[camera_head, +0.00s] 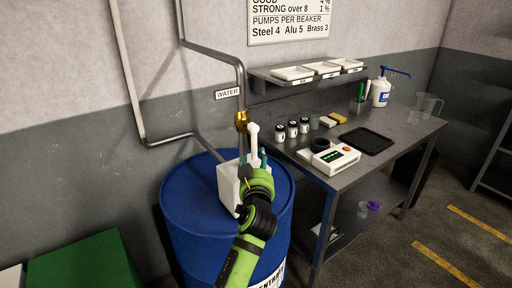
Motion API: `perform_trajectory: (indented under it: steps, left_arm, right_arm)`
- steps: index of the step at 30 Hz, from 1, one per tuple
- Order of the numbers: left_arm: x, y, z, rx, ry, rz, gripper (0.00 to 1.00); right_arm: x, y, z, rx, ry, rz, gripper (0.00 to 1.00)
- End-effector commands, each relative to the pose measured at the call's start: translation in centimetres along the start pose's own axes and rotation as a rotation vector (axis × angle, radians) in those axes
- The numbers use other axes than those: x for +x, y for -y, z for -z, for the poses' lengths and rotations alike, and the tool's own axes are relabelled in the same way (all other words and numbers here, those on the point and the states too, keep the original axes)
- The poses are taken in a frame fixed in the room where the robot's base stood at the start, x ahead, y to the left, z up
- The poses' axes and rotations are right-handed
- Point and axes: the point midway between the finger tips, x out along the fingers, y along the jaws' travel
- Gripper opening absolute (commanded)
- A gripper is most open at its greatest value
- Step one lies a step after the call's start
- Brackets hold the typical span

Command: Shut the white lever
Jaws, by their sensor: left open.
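The white lever (253,141) stands upright with a rounded knob at its top, just right of and below the brass fitting (241,121) on the water pipe. Its lower end is hidden by my gripper. My left gripper (257,161) is open, its arm reaching up from the bottom of the view. Its teal-tipped fingers are close around the lower part of the lever; I cannot tell whether they touch it. My right gripper is not in view.
A white container (228,187) stands on the blue drum (188,200) beside my gripper. To the right, a metal bench (395,128) holds a scale (335,158), several small jars, a black tray (367,140) and a pump bottle (381,92). Grey pipes run along the wall.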

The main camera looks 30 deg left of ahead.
Motion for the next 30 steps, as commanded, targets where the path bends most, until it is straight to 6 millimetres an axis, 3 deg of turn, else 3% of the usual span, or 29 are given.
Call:
perform_trajectory:
  steps: [15, 27, 30]
  left_arm:
    - [6.2, 0.0, 0.3, 0.000, -0.004, 0.001, 0.52]
    - [6.8, 0.0, 0.1, 0.000, -0.003, 0.000, 0.52]
    - [6.8, 0.0, 0.1, 0.000, -0.003, 0.000, 0.12]
  right_arm:
    - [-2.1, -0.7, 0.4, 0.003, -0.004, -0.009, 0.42]
    - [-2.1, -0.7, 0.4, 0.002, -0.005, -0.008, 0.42]
    - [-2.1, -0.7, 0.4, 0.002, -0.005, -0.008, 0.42]
